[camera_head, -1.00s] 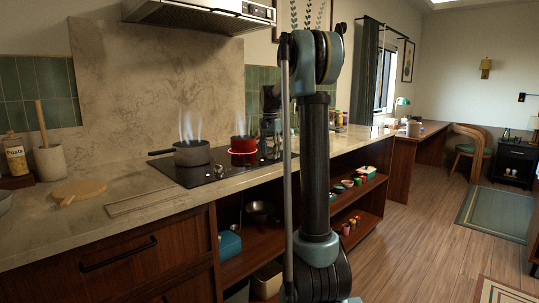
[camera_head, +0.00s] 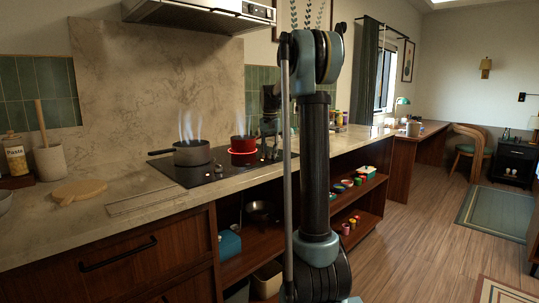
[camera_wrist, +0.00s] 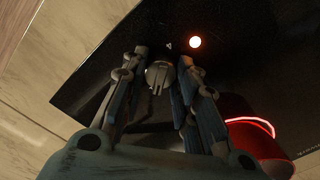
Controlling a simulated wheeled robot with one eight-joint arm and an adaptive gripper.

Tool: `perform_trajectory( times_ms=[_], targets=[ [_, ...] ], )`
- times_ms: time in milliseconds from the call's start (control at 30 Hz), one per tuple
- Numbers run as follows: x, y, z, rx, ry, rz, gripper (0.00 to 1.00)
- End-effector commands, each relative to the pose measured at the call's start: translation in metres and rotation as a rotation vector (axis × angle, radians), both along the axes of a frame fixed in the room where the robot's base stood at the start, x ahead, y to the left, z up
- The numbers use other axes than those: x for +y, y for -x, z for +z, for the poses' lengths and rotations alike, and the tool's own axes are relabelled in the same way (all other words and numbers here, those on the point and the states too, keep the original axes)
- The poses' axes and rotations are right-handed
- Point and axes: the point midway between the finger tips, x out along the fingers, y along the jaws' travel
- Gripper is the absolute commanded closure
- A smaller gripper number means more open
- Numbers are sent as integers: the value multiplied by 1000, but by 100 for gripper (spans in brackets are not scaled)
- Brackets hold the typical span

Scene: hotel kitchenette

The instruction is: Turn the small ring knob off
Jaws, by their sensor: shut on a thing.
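A small grey knob (camera_wrist: 158,76) stands on the black cooktop, between the fingertips of my gripper (camera_wrist: 165,70), which is shut on it. A round light (camera_wrist: 195,42) glows orange-red beside the knob. A red pot (camera_head: 243,145) with steam above it sits on the right of the cooktop (camera_head: 205,176). A glowing red ring shows by it in the wrist view (camera_wrist: 252,123).
A grey pot (camera_head: 191,153) steams on the left of the cooktop. A range hood (camera_head: 200,16) hangs above. A round wooden board (camera_head: 78,191) and a utensil crock (camera_head: 49,160) stand on the counter at left. Open shelves (camera_head: 345,212) lie below.

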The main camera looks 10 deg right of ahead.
Motion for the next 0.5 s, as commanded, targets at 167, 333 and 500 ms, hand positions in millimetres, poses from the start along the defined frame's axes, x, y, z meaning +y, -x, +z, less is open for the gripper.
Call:
perform_trajectory(
  times_ms=[167, 333, 500],
  targets=[
    [1, -1, 0, -2, -2, 167, 96],
    [1, -1, 0, -2, -2, 329, 96],
    [1, -1, 0, -1, -1, 490, 96]
  ],
)
